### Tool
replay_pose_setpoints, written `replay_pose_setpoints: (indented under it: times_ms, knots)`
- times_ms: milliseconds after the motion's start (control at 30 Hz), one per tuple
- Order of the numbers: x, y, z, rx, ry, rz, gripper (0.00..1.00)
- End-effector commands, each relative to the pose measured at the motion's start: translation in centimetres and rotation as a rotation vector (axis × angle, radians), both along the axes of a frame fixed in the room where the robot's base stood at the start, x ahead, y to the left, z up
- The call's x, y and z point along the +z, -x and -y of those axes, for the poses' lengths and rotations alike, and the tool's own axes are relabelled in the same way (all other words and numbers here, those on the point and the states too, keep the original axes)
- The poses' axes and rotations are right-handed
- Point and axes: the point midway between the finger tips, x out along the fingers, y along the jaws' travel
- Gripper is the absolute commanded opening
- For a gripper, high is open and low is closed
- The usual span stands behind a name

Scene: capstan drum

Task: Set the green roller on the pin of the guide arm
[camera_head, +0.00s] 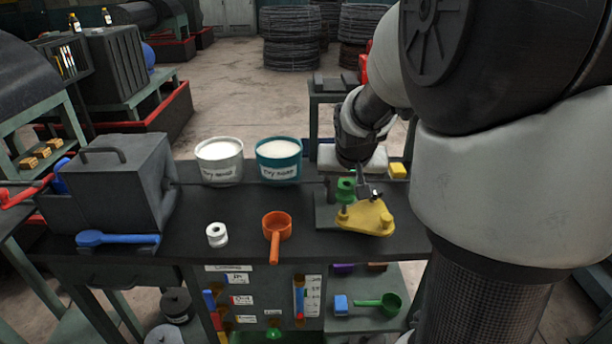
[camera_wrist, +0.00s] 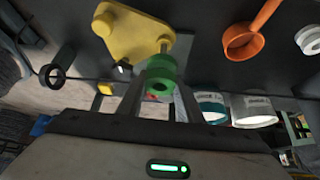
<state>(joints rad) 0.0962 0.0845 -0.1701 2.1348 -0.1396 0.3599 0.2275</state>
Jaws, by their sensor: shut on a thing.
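The green roller (camera_head: 346,184) is between the two fingers of my gripper (camera_wrist: 159,90), which is shut on it. The roller shows its end hole toward the camera in the wrist view (camera_wrist: 161,68). The yellow guide arm (camera_head: 370,219) lies flat at the right of the bench; it also shows in the wrist view (camera_wrist: 128,34). A grey pin (camera_wrist: 164,46) shows beside the roller at the arm's corner. The roller is over or very near this pin; I cannot tell whether it is around it.
A white roller (camera_head: 216,235) and an orange ladle (camera_head: 276,228) are on the bench to the left. White (camera_head: 220,172) and teal (camera_head: 279,172) tubs stand behind them. A yellow block (camera_head: 397,171) is behind the guide arm. A dark box (camera_head: 112,185) fills the bench's left end.

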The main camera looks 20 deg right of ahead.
Motion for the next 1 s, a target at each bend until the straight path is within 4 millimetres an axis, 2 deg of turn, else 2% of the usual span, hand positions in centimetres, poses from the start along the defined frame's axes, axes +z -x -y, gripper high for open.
replay_pose_setpoints:
  times_ms: [333,733,767,800,867,1000]
  knots:
    - [-4.1,0.0,0.0,0.001,0.001,-0.002,0.10]
    - [-4.8,0.0,0.0,0.001,0.001,0.001,0.10]
    - [-4.6,0.0,0.0,0.001,0.001,0.001,0.36]
    - [-4.6,0.0,0.0,0.001,0.001,0.001,0.42]
    - [-4.6,0.0,0.0,0.001,0.001,0.001,0.51]
    - [-4.6,0.0,0.0,0.001,0.001,0.001,0.51]
